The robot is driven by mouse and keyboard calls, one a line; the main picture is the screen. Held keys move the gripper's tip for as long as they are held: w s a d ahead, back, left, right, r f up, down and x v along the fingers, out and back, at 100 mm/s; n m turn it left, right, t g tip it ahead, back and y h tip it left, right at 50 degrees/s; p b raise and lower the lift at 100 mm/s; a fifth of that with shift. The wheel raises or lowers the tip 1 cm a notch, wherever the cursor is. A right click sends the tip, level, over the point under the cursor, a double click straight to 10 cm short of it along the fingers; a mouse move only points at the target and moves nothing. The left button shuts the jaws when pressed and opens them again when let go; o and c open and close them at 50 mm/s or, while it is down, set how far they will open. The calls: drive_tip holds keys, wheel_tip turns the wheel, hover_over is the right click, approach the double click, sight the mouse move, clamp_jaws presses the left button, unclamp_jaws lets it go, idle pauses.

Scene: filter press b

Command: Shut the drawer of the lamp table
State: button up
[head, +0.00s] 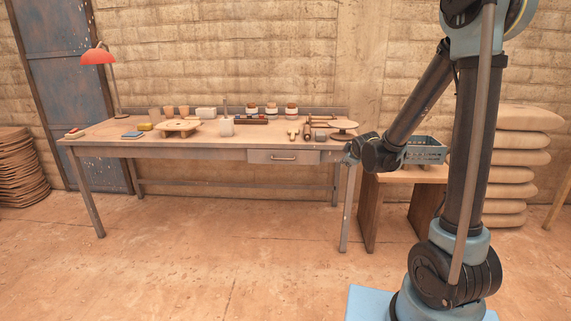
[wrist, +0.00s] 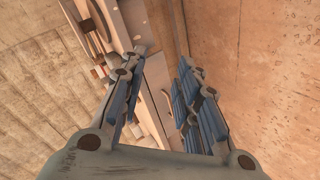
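The lamp table (head: 110,139) stands against the wall, with a red lamp (head: 97,57) at its left end. Its drawer (head: 262,157) is under the top, right of the middle, and has a bar handle (head: 284,157). The drawer front seems to stand a little out from the table edge; how far I cannot tell. My gripper (head: 352,150) is at the table's right front corner, right of the drawer. In the wrist view my gripper (wrist: 163,58) is open and empty, its fingers spread, with the drawer front (wrist: 152,112) and handle visible beyond them.
Cups, jars, a small wooden stand (head: 178,127) and tools cover the tabletop. Stacked sacks (head: 515,160) are at the right. The floor before the table is clear.

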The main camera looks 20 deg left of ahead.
drive_tip(key=w+a+f+n+t+y, duration=0.1)
drive_tip(key=a+f+n+y, duration=0.25)
drive_tip(key=a, duration=0.75)
drive_tip(key=w+a+f+n+t+y, duration=0.15)
drive_tip(key=a+f+n, duration=0.35)
drive_tip(key=a, duration=0.6)
drive_tip(key=s+a+x, duration=0.1)
drive_tip(key=x, duration=1.5)
drive_tip(key=shift+w+a+f+g+y, duration=0.25)
drive_tip(key=shift+a+f+g+y, duration=0.1)
drive_tip(key=shift+g+y, duration=0.1)
clamp_jaws()
